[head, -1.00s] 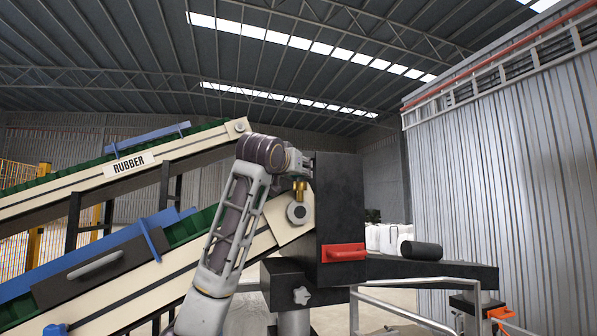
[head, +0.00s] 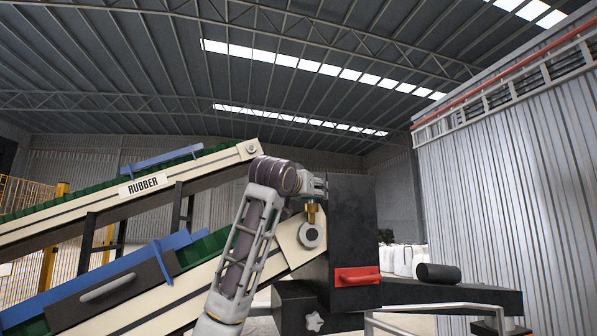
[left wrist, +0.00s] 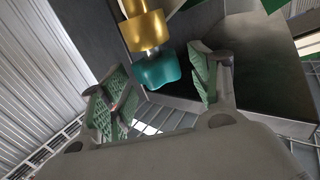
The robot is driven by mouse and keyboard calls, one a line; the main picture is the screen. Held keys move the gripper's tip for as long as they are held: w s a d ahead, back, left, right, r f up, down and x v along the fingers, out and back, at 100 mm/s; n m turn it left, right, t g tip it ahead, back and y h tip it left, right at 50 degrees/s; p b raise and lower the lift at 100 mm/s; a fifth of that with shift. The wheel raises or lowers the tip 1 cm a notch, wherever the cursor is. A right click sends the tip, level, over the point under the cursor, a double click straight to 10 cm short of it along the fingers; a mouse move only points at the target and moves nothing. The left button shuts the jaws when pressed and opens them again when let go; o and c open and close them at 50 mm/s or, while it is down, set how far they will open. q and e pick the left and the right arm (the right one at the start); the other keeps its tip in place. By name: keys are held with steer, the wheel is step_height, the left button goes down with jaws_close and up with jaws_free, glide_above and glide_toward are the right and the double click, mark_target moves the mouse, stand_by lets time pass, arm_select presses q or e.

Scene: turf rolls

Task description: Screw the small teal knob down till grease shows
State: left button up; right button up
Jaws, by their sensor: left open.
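The teal knob (left wrist: 157,70) is lobed and sits at the end of a brass-coloured grease cup (left wrist: 146,32) in the left wrist view. The same brass cup shows small in the head view (head: 311,214), beside a round roller end. My left gripper (left wrist: 160,88) is open, with one green-padded finger on each side of the knob. Gaps show between the pads and the knob. In the head view my left arm reaches up to the cup, and the knob cannot be made out. No grease is visible. My right gripper is in neither view.
A dark machine housing (head: 351,225) with a red handle (head: 357,276) stands right beside the cup. A black roll (head: 438,273) lies on the dark ledge at right.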

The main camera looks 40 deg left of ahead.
arm_select(q)
steer(key=shift+n+g+y, duration=0.3)
steer(key=shift+n+y, duration=0.4)
steer(key=shift+y, duration=0.3)
